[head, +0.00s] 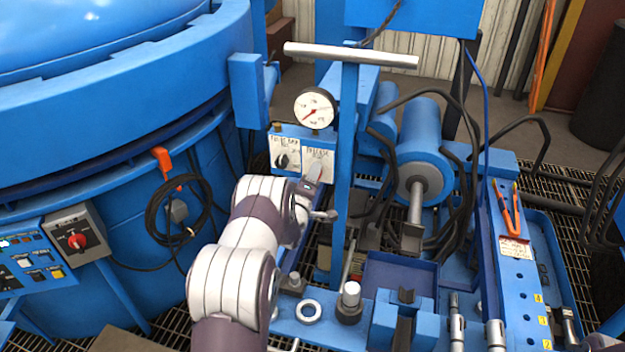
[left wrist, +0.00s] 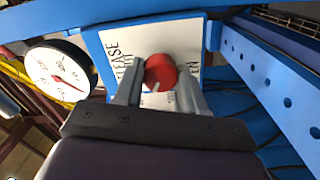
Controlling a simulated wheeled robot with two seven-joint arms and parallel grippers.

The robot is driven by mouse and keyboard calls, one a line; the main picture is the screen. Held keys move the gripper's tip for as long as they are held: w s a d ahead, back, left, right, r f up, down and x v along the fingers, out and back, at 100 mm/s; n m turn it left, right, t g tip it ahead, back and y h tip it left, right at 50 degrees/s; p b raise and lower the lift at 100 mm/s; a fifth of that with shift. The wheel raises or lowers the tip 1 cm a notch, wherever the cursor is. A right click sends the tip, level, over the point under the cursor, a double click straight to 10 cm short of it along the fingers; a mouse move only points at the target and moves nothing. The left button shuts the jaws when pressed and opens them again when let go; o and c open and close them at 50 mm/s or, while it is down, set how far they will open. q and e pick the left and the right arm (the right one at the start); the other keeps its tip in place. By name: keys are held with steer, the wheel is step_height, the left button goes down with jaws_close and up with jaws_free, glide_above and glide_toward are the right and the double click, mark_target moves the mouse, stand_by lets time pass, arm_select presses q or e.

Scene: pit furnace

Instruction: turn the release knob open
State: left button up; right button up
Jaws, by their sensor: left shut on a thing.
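The release knob (left wrist: 160,73) is a round red knob with a pale pointer mark, on a white plate (left wrist: 120,50) lettered RELEASE and, partly covered, a word ending in EN. My left gripper (left wrist: 160,92) has its two fingers on either side of the knob, shut on it. In the head view my left gripper (head: 313,172) reaches the white release plate (head: 318,158) below the gauge, and it hides the knob there. My right gripper is not in view.
A round pressure gauge (head: 315,108) sits just above the plate. A blue post with a grey T-handle (head: 350,55) rises close to the right of my left gripper. A second plate with a black knob (head: 283,160) is beside it. The blue furnace (head: 120,90) fills the left.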

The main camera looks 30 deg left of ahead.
arm_select(q)
steer(key=shift+n+b, duration=0.7)
steer(key=shift+n, duration=3.3)
steer(key=o, duration=1.1)
steer(key=shift+c, duration=0.2)
steer(key=shift+f, duration=0.1)
steer(key=p+v, duration=0.1)
steer(key=v, duration=1.1)
steer(key=shift+s+d, duration=0.2)
steer(key=shift+s, duration=0.1)
